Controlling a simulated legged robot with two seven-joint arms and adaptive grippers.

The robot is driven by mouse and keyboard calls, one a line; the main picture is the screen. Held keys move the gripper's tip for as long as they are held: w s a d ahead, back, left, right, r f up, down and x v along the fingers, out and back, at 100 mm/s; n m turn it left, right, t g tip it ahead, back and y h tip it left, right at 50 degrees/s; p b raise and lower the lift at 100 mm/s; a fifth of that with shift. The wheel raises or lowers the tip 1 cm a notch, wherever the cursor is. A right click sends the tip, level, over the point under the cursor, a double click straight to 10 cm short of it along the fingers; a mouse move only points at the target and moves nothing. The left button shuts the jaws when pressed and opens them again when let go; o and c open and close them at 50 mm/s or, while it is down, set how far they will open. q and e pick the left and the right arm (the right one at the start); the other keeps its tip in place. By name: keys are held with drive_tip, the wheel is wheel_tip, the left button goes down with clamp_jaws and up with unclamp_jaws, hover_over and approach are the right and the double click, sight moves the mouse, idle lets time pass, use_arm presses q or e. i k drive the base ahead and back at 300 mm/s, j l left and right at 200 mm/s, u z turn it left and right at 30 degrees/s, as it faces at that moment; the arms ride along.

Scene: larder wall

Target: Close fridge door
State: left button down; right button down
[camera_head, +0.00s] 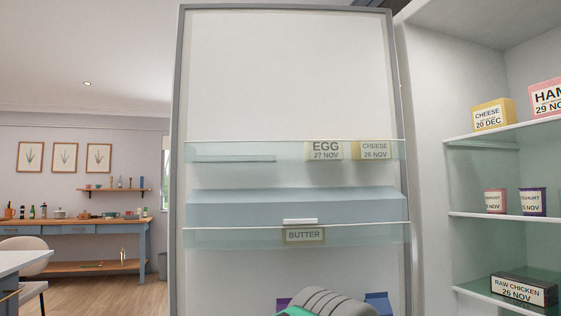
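The fridge door (290,85) stands open in the head view. Its white inner face, edged by a grey frame, fills the middle of the picture. Clear door shelves hold an egg box (325,151), a cheese box (374,150) and a butter pack (305,236) behind the lower rail. The fridge inside (432,150) shows to the right of the door. A grey ridged shape with a green edge covers the door's low part at the bottom; I cannot tell which arm it belongs to. No gripper fingers show.
Fridge shelves on the right hold a cheese box (493,115), a ham box (547,97), yoghurt pots (532,201) and a raw chicken box (523,290). At left are a wooden side table (75,227), a chair (30,248) and a white counter (15,263). Floor between is clear.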

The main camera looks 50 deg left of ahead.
sight(251, 82)
drive_tip(key=j, duration=0.6)
drive_tip(key=k+j, duration=0.15)
drive_tip(key=j, duration=1.1)
drive_tip(key=k+j, duration=0.15)
drive_tip(key=j, duration=0.5)
drive_tip(key=j+z, duration=0.1)
drive_tip(key=j, duration=0.5)
drive_tip(key=k, duration=0.05)
